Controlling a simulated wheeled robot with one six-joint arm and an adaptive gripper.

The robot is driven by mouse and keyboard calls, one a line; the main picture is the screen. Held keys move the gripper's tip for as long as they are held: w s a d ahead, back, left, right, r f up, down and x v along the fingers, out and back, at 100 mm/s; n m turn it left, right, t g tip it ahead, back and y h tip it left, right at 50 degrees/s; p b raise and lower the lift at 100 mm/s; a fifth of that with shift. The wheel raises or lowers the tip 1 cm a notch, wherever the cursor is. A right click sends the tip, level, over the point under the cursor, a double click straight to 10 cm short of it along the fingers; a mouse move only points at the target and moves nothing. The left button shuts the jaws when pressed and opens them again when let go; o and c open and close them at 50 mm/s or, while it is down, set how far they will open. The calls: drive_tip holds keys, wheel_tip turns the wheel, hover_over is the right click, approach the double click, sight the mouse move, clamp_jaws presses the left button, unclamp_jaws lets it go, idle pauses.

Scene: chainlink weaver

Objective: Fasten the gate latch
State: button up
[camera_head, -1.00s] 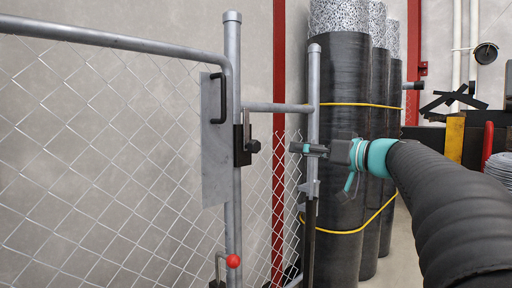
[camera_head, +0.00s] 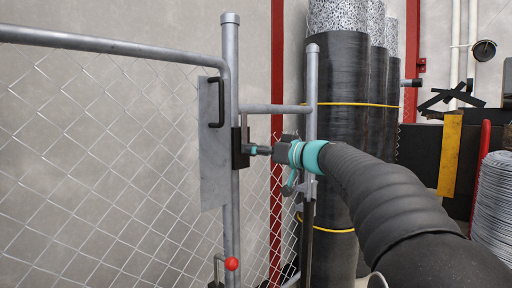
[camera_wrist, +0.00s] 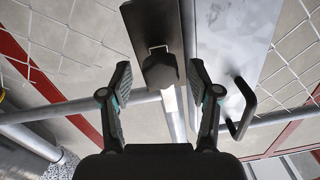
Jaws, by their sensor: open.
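The gate latch is a dark block (camera_head: 240,150) on the grey upright post (camera_head: 231,100), beside the gate's grey plate (camera_head: 212,165). In the wrist view, its black knob (camera_wrist: 160,72) lies between the two fingers of my gripper (camera_wrist: 160,80). The fingers are spread, with a visible gap on each side of the knob. In the head view, my gripper (camera_head: 262,150) reaches in from the right at the latch and hides part of the knob. The chain-link gate (camera_head: 100,150) stands to the left. The bolt's position in the latch is unclear.
A black pull handle (camera_head: 217,103) sits above the latch on the plate, close to one finger in the wrist view (camera_wrist: 243,108). A red ball (camera_head: 232,263) is low on the post. Wrapped rolls (camera_head: 338,75) stand behind a shorter post (camera_head: 312,80).

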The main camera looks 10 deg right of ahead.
drive_tip(key=shift+w+a, duration=0.4)
drive_tip(key=shift+w, duration=0.05)
